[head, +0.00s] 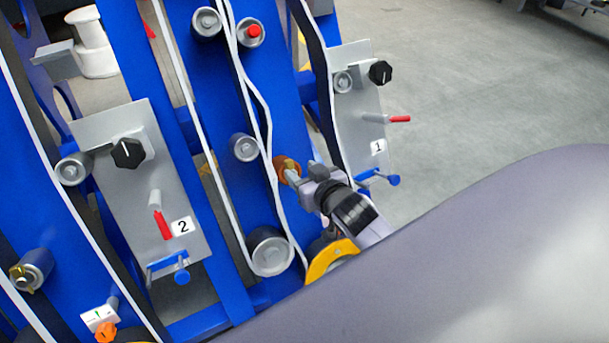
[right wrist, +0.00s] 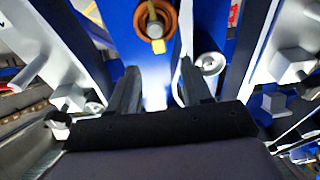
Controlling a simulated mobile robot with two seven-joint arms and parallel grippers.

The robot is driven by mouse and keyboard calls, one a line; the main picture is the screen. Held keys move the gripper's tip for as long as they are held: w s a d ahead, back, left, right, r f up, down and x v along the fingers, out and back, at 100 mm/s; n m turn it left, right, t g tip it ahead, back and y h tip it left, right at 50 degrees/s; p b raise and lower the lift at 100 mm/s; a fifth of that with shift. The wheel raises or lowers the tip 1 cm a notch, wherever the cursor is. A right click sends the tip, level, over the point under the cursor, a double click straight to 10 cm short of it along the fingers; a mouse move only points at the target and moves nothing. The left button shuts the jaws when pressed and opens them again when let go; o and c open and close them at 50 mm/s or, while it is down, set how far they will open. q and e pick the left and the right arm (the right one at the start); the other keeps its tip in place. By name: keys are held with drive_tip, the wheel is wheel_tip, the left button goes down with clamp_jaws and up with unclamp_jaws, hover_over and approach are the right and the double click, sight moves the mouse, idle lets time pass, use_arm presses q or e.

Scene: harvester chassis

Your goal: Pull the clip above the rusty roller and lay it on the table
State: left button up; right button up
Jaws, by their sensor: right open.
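The rusty orange-brown roller (head: 280,171) sits on a blue upright of the chassis, right of the middle belt. A small brass-yellow clip (head: 291,164) is at its shaft end. My right gripper (head: 304,172) is close to the roller. In the wrist view its two fingers (right wrist: 158,82) are apart, with nothing between them, and the clip lies beyond the tips. My left gripper and the table are not in view.
White belts run over grey rollers (head: 270,251). Grey panels marked 2 (head: 200,225) and 1 (head: 350,110) carry black knobs and red levers near the arm. Another brass clip (head: 17,271) is on a roller at far left. Open floor (head: 480,100) lies to the right.

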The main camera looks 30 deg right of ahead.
sight(290, 162)
drive_tip(key=b+x, duration=0.1)
drive_tip(key=x, duration=0.2)
drive_tip(key=shift+w+f, duration=0.2)
drive_tip(key=shift+w, duration=0.1)
drive_tip(key=shift+x, duration=0.8)
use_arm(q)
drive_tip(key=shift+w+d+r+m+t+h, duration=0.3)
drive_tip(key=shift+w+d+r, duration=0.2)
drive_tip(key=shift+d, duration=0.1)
use_arm(e)
drive_tip(key=c, duration=0.9)
drive_tip(key=shift+r, duration=0.1)
clamp_jaws()
drive_tip(key=shift+w+r+p, duration=0.55)
drive_tip(key=shift+r+p, duration=0.15)
drive_tip(key=shift+r, duration=0.2)
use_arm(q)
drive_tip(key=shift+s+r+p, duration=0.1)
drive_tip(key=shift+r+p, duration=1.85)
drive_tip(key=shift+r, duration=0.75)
use_arm(e)
drive_tip(key=shift+w+r, duration=0.4)
drive_tip(key=shift+r, duration=0.3)
drive_tip(key=shift+w+r, duration=0.4)
drive_tip(key=shift+r, duration=0.35)
drive_tip(key=shift+w+r, duration=0.45)
drive_tip(key=shift+r, duration=0.25)
